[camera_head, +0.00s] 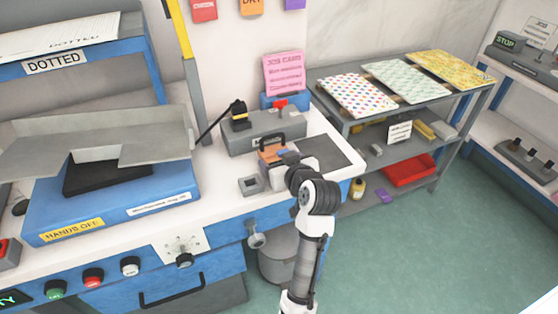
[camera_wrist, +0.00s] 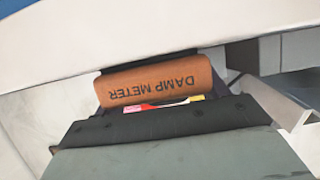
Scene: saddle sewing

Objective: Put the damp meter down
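The damp meter (camera_head: 270,154) is an orange-brown block at the end of my arm, over the white counter, in front of a grey machine. In the wrist view the damp meter (camera_wrist: 160,84) shows its name upside down, close to the camera, with dark parts around it. My gripper (camera_head: 282,157) appears shut on it. The fingertips are mostly hidden by the meter and my wrist. I cannot tell whether the meter's underside touches the counter.
A dark grey mat (camera_head: 328,154) lies on the counter to the right. A small grey box (camera_head: 250,185) is at the front left. The grey machine (camera_head: 262,131) stands behind. A blue press (camera_head: 110,205) fills the left. A shelf (camera_head: 385,115) with patterned sheets is at right.

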